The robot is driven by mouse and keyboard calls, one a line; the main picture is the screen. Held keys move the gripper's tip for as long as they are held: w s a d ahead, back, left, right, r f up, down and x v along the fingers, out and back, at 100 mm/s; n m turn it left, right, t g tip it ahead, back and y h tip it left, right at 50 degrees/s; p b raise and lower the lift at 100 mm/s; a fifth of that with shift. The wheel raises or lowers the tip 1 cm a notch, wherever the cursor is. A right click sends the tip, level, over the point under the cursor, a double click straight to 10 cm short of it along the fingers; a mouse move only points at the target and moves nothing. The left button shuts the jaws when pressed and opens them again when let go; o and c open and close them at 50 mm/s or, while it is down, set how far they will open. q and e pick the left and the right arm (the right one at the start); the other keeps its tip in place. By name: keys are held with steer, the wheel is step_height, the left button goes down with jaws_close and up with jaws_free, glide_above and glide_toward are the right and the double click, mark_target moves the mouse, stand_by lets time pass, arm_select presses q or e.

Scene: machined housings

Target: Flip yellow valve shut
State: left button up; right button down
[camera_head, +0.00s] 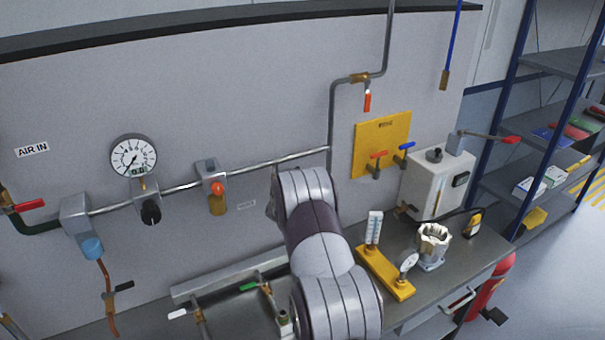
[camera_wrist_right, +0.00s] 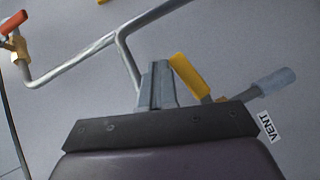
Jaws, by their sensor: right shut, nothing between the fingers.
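The yellow valve handle (camera_wrist_right: 188,76) shows in the right wrist view, slanting just right of my right gripper's fingers. A bit of brass shows at its lower end, and the rest of the valve is hidden by my gripper. My right gripper (camera_wrist_right: 158,70) has its grey fingers together with nothing between them. I cannot tell whether the fingers touch the handle. In the head view my own arm rises through the middle and hides this valve and the fingertips. My left gripper is not in view.
A grey nozzle (camera_wrist_right: 271,83) and a VENT label (camera_wrist_right: 267,127) lie right of the handle. A red-handled valve (camera_wrist_right: 14,24) sits on the bent pipe. In the head view a yellow panel (camera_head: 381,137), a white box (camera_head: 436,187) and bench fittings stand right of my arm.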

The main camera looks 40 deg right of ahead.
steer(key=shift+d+f+m+y, duration=0.1)
steer(key=shift+f+m+y, duration=0.2)
steer(key=shift+y, duration=0.1)
stand_by(0.3)
